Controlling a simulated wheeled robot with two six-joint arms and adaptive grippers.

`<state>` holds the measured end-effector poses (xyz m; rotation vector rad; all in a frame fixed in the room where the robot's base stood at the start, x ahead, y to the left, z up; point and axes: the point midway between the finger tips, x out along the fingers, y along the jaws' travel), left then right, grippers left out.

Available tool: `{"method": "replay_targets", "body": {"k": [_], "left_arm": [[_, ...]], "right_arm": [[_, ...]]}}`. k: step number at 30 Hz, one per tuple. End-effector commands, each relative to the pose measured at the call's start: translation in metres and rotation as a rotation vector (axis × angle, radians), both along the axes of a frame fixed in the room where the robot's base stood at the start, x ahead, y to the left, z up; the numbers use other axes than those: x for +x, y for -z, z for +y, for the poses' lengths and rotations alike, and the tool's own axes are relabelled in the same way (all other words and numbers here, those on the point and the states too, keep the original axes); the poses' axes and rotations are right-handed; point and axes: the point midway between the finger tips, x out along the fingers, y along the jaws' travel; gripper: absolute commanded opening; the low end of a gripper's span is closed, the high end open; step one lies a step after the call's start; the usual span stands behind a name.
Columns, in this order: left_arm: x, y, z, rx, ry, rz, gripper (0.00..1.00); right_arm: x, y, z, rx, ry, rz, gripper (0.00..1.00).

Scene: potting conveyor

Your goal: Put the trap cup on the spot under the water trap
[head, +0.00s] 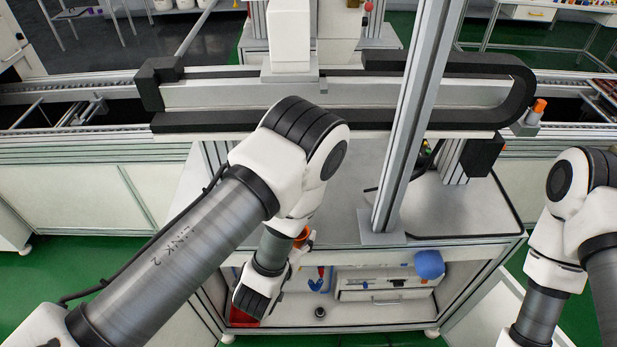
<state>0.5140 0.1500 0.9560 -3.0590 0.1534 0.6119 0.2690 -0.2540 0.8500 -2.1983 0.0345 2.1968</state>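My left arm reaches across the middle, and its wrist (282,270) hangs at the front edge of the machine's table. A blue fitting with red parts (318,281) in the open bay below may be the water trap. A small dark round thing (320,312) is on the bay floor below it. I cannot make out the trap cup for certain. My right gripper is out of the picture.
A metal post (410,125) rises from the table, right of my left arm. A blue rounded object (429,264) is at the table's front edge. A drawer unit (385,292) fills the bay's right side. A red item (243,318) lies at its left.

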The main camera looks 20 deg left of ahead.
Motion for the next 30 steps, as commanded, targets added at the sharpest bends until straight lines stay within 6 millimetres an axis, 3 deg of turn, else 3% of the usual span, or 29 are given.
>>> {"method": "replay_targets", "body": {"k": [1, 5, 8, 14, 15, 24, 30], "left_arm": [[-0.011, -0.011, -0.006, -0.001, 0.011, 0.007, 0.22], [-0.028, 0.000, -0.011, 0.000, 0.025, 0.003, 0.22], [-0.025, 0.011, -0.010, 0.001, 0.026, -0.003, 0.22], [-0.002, 0.022, -0.003, 0.002, 0.025, -0.007, 0.22], [0.014, 0.016, 0.002, -0.004, 0.018, -0.009, 0.22], [0.103, 0.020, 0.028, -0.002, 0.021, -0.006, 0.22], [0.124, 0.030, 0.033, 0.000, 0.025, 0.000, 0.22]], "right_arm": [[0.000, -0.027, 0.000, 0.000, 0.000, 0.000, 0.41], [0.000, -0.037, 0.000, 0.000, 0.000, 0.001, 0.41], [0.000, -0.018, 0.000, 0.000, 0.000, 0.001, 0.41], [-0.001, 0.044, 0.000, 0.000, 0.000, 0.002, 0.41], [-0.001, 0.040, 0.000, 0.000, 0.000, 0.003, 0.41], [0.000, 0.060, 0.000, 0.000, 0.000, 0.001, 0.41], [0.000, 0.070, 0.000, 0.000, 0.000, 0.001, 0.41]]}}
